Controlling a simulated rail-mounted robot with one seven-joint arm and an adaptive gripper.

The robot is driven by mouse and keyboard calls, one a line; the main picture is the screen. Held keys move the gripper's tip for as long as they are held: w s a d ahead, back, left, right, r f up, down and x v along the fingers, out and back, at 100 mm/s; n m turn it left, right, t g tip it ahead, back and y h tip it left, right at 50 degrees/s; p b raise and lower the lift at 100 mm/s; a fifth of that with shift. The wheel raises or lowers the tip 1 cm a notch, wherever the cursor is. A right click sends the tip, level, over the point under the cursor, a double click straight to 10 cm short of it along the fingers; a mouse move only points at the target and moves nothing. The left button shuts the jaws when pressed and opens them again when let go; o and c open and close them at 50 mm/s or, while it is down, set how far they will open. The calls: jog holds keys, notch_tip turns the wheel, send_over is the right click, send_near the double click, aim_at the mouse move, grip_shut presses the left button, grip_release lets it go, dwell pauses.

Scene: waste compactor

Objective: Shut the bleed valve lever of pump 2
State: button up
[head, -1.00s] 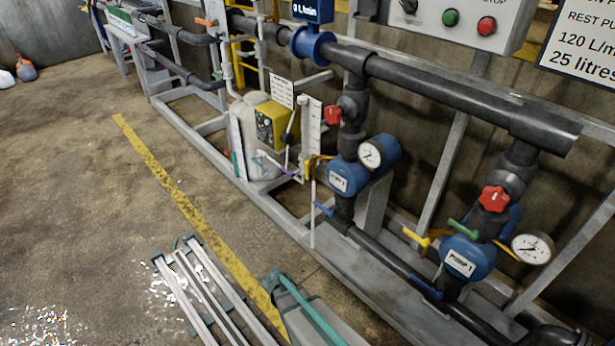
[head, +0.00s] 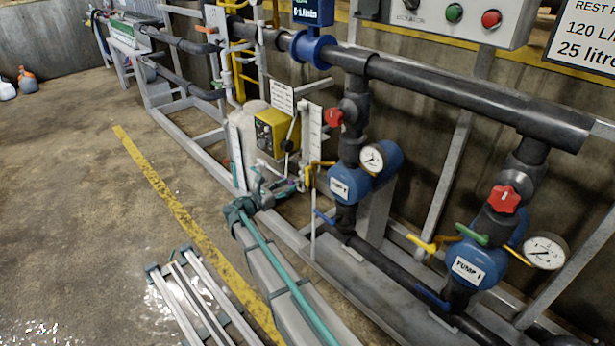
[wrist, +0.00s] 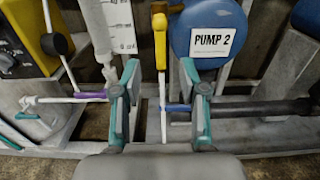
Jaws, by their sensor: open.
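A blue lever (wrist: 178,107) lies lower, reaching toward the right finger. My gripper (wrist: 160,100) is open, its fingers either side of the pale tube, below the yellow lever's tip. In the head view my gripper (head: 281,187) is left of pump 2.
A purple lever (wrist: 90,95) lies close to the left finger. A yellow dosing unit (head: 269,131) stands left of pump 2. Pump 1 (head: 470,268), with yellow, green and blue levers, is to the right. Frame rails and dark pipes surround the pumps.

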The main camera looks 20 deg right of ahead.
aim_at(306, 176)
jog(key=x, duration=1)
jog(key=shift+d+f, duration=0.1)
jog(key=shift+d, duration=0.15)
grip_shut()
